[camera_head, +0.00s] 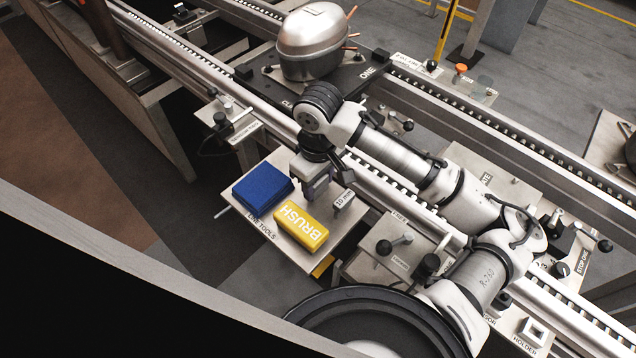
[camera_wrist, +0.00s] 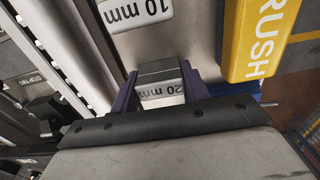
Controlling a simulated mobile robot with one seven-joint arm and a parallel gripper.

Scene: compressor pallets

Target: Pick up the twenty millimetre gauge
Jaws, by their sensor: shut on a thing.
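The twenty millimetre gauge (camera_wrist: 161,88) is a small grey block with a white "20 mm" label, seen in the wrist view. My gripper (camera_wrist: 162,82) has its two purple fingers on either side of the gauge and is shut on it. In the head view my gripper (camera_head: 317,190) is low over the line tools shelf (camera_head: 262,222), between the blue block and the ten millimetre gauge. The gauge is hidden by the gripper there. I cannot tell whether the gauge touches the shelf.
The ten millimetre gauge (camera_head: 343,201) stands close to my gripper and shows in the wrist view (camera_wrist: 135,14). A yellow brush (camera_head: 302,227) and a blue block (camera_head: 263,186) lie on the shelf. The conveyor rail (camera_head: 395,187) runs behind, with a silver compressor (camera_head: 312,42) on a pallet.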

